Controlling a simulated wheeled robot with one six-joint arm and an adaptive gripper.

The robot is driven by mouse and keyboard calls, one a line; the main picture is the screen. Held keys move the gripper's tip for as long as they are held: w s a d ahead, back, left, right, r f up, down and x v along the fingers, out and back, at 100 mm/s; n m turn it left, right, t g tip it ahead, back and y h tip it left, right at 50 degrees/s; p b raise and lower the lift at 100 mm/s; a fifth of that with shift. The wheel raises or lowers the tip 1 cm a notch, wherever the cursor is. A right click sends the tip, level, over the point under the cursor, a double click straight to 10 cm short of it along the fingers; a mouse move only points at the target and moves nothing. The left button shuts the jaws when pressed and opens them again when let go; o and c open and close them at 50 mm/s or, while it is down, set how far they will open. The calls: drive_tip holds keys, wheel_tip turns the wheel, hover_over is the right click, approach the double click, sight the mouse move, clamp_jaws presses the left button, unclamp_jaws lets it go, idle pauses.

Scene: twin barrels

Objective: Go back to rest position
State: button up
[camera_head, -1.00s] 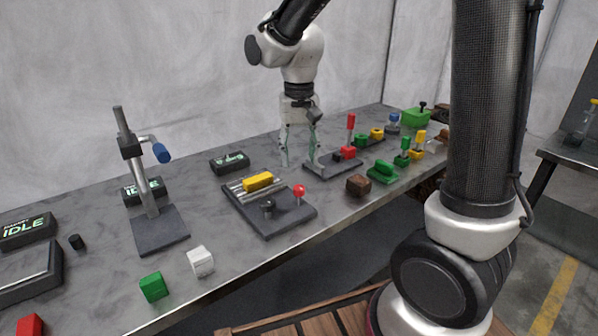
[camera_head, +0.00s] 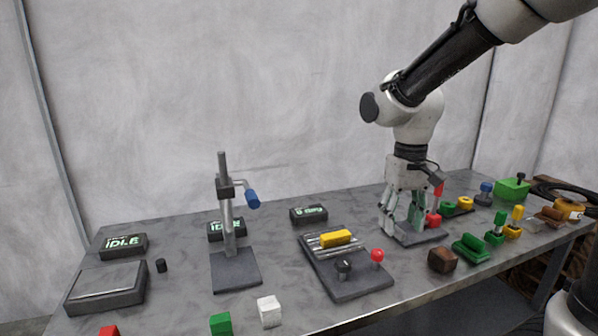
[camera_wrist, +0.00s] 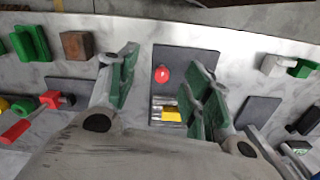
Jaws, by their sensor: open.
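My gripper (camera_head: 402,222) is open, fingers pointing down above the table (camera_head: 185,285), in the right half of the head view. No object shows between its fingers. In the wrist view my gripper (camera_wrist: 160,85) has green pads set apart, with a machine plate below carrying a red knob (camera_wrist: 162,74) and a yellow block (camera_wrist: 171,114). In the head view the yellow block (camera_head: 336,238) lies on ridged rails left of my gripper, and the red ball knob (camera_head: 377,255) stands near it. In the head view a plate with a red lever (camera_head: 437,200) is just behind and right of the fingers.
A stand with a blue handle (camera_head: 252,200) rises at centre left. A brown block (camera_head: 442,259), a green piece (camera_head: 471,248) and a green box (camera_head: 513,189) sit to the right. White (camera_head: 269,311) and green (camera_head: 221,324) cubes lie near the front edge.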

drive_tip(key=s+d+r+m+t, duration=0.1)
drive_tip(key=s+d+r+t, duration=0.3)
drive_tip(key=s+d+r, duration=0.3)
drive_tip(key=shift+s+d+t, duration=0.4)
drive_tip(key=shift+s+d, duration=2.4)
drive_tip(key=shift+s, duration=1.05)
